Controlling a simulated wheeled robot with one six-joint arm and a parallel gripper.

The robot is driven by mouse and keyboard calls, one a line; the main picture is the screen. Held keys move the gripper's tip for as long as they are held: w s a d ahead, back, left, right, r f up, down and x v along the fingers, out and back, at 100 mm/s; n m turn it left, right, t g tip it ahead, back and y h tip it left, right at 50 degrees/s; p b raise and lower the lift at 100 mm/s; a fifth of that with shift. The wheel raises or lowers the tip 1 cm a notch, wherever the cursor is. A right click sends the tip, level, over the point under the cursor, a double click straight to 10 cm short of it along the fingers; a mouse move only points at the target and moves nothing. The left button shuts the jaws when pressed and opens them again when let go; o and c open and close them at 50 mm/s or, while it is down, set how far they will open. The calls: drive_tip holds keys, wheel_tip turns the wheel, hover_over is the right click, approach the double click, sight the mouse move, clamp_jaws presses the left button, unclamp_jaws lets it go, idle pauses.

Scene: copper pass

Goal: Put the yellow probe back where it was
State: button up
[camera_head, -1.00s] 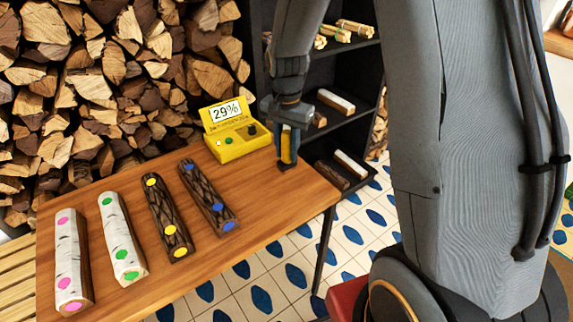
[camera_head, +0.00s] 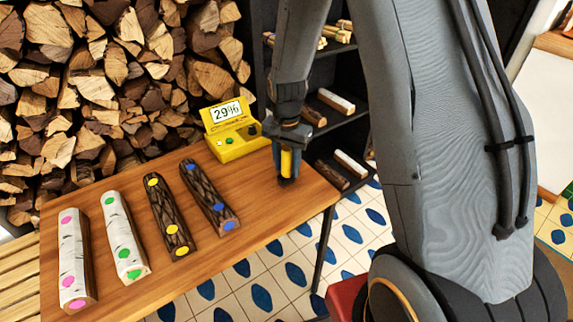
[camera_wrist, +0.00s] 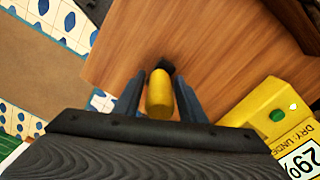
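The yellow probe (camera_head: 286,162) is upright between the fingers of my gripper (camera_head: 287,170), above the right end of the wooden table (camera_head: 262,195). In the wrist view the probe (camera_wrist: 159,95) sits between the two dark fingers, its dark lower end close to the table top; I cannot tell whether it touches. My gripper is shut on it. The yellow meter (camera_head: 232,143) stands on the table behind and left of the gripper. Its screen reads 29%. It has a green button and a dark recess on its right side, partly beside my arm. The meter also shows in the wrist view (camera_wrist: 262,105).
Several split logs with coloured dots lie in a row on the table: pink (camera_head: 74,257), green (camera_head: 124,237), yellow (camera_head: 168,213) and blue (camera_head: 209,194). A dark shelf (camera_head: 335,90) with logs stands behind the arm. Stacked firewood fills the back left.

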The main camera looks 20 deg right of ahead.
sight(286, 149)
drive_tip(key=shift+o, duration=0.4)
drive_tip(key=shift+r, duration=0.1)
wheel_tip(286, 149, up, 11)
drive_tip(key=shift+f+b, duration=0.15)
drive_tip(key=shift+b, duration=1)
drive_tip(key=shift+s+r, duration=0.1)
drive_tip(key=shift+r, duration=0.5)
drive_tip(key=s+f+n, duration=0.3)
drive_tip(key=s+n, duration=0.6)
drive_tip(key=s, duration=0.8)
drive_tip(key=shift+t, duration=0.4)
